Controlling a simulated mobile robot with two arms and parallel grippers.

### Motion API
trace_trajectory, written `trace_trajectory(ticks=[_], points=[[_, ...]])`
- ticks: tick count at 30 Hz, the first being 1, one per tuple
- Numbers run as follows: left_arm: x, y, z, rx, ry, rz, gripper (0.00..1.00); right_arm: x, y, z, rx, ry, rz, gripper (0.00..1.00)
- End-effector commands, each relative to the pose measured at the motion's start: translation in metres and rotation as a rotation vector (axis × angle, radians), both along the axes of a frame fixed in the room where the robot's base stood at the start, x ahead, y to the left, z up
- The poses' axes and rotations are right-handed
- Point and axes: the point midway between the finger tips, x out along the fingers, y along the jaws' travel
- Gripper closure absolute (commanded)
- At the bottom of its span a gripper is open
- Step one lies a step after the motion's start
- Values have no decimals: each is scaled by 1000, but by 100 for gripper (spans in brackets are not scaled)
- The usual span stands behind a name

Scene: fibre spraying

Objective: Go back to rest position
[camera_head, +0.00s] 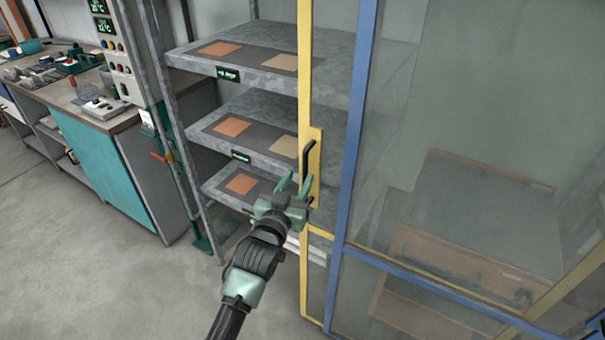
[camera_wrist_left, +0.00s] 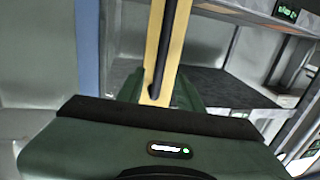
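My left gripper (camera_head: 296,182) is in front of the yellow door frame (camera_head: 304,90), at the lower end of the black door handle (camera_head: 307,158). Its two green fingers stand apart. In the left wrist view the fingers (camera_wrist_left: 160,90) show on either side of the yellow frame and the handle (camera_wrist_left: 166,50), with a gap to them. I cannot tell whether they touch the handle. My right gripper is not in view.
A grey shelf rack (camera_head: 255,105) with orange and tan squares stands behind the door edge. A blue-framed glass enclosure (camera_head: 352,130) fills the right, with a brown wooden box (camera_head: 470,215) behind the glass. A workbench (camera_head: 110,125) is at left. Floor (camera_head: 90,265) at lower left is clear.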

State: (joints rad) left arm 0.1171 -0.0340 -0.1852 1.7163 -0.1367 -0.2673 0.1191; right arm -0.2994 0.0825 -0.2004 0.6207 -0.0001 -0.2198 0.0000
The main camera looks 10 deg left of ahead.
Motion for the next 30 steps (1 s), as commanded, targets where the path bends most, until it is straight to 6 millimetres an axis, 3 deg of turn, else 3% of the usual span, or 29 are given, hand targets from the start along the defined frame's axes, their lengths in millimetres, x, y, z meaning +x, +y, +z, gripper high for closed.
trace_trajectory(ticks=[6, 22, 26, 30], points=[[-19, 3, 0, 0, 0, 0, 64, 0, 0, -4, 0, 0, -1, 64], [-20, 3, -5, 3, 10, 0, 64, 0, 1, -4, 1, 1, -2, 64], [-23, 3, -48, 17, 83, -3, 64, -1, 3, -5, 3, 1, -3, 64], [-40, 5, -141, 50, 246, -10, 64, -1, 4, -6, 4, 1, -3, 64]])
